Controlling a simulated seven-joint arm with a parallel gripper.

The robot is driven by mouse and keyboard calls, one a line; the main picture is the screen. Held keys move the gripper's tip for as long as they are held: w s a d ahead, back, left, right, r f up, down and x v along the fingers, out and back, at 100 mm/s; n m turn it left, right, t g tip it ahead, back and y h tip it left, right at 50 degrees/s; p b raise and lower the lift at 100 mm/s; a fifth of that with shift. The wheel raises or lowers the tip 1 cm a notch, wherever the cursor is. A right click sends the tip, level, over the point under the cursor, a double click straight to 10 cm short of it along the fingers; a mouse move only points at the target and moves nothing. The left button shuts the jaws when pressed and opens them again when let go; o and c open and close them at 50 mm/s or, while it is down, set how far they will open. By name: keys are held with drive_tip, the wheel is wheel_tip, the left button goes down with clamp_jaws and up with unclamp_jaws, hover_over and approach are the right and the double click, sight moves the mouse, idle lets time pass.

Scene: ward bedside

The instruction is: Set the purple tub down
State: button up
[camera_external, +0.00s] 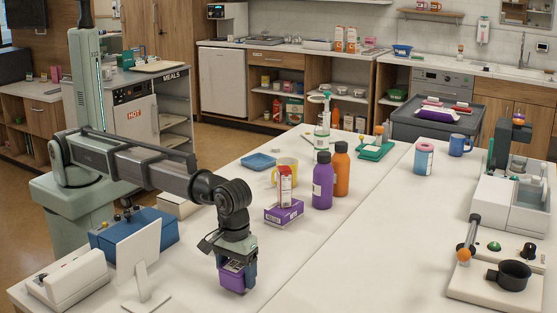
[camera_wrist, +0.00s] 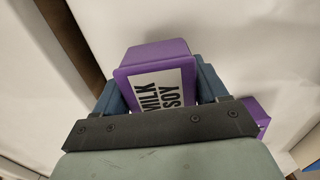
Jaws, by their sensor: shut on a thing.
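The purple tub (camera_external: 232,277) is held between the fingers of my gripper (camera_external: 236,283) at the front of the white table (camera_external: 310,250). In the wrist view the tub (camera_wrist: 157,52) sits between the two blue-grey fingers, and its white label reads "MILK SOY". My gripper (camera_wrist: 160,92) is shut on it and points down. The tub is low over or on the tabletop; I cannot tell whether its base touches. Its far sides are partly hidden by the fingers.
A purple box (camera_external: 284,212) with a red-and-white carton (camera_external: 286,185) stands behind my gripper. Purple (camera_external: 322,182) and orange (camera_external: 341,170) bottles stand farther back. A white tilted panel (camera_external: 138,258) is to the left. The tabletop right of my gripper is clear.

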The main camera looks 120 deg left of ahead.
sight(236, 265)
drive_tip(key=shift+f, duration=0.85)
drive_tip(key=shift+f, duration=0.1)
drive_tip(key=o, duration=1.2)
drive_tip(key=shift+c, duration=0.2)
wheel_tip(236, 265, up, 12)
drive_tip(key=shift+r, duration=0.15)
